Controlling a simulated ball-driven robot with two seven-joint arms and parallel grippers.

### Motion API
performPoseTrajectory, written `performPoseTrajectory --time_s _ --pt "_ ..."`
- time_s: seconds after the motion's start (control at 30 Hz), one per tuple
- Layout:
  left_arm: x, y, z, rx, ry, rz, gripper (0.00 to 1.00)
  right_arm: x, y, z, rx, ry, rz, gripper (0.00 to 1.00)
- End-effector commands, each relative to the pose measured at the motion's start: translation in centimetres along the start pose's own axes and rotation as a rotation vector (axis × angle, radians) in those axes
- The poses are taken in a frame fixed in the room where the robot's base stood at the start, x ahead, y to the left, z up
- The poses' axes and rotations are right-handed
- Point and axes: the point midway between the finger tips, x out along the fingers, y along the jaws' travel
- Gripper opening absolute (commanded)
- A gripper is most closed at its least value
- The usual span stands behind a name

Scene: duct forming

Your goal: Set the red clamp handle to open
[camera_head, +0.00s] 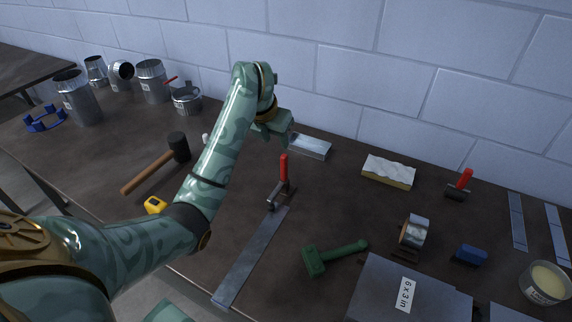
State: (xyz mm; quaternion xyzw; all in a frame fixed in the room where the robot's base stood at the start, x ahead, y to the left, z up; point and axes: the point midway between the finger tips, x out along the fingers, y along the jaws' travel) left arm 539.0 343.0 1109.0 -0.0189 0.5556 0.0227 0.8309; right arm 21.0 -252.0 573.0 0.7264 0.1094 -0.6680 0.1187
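A clamp with a red handle (284,167) stands near the middle of the bench, at the far end of a long flat metal strip (250,258). The handle points nearly straight up from its dark metal base (279,194). A second clamp with a red handle (465,179) stands at the right, its handle tilted. My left gripper (276,140) is behind and slightly left of the middle red handle, apart from it in the picture. Its fingers are small and partly hidden by my wrist, so their opening is unclear.
A wooden-handled mallet (157,166) and yellow tape measure (155,205) lie left. A green hammer-like tool (335,258) lies in front. A metal box (309,146) and white-topped block (388,172) sit behind. Metal duct pieces (78,97) stand far left.

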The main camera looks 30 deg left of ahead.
Motion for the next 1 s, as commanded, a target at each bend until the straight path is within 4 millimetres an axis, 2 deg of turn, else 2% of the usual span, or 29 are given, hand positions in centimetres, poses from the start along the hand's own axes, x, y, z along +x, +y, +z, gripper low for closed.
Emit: performPoseTrajectory --time_s 0.3,0.5,0.7,1.0 --pt "8.2 0.0 -0.3 0.003 0.005 0.000 0.38 3.2 -0.3 0.9 0.000 -0.014 -0.004 0.43" --pt "12.6 0.1 -0.2 0.003 0.004 0.003 0.38 4.7 -0.4 1.3 0.000 -0.022 -0.007 0.43" --pt "14.8 0.1 -0.1 0.004 0.000 0.004 0.38 5.4 -0.5 1.5 0.000 -0.026 -0.008 0.43" --pt "15.2 0.1 0.0 0.004 -0.002 0.005 0.38 5.5 -0.5 1.5 0.000 -0.026 -0.008 0.43"
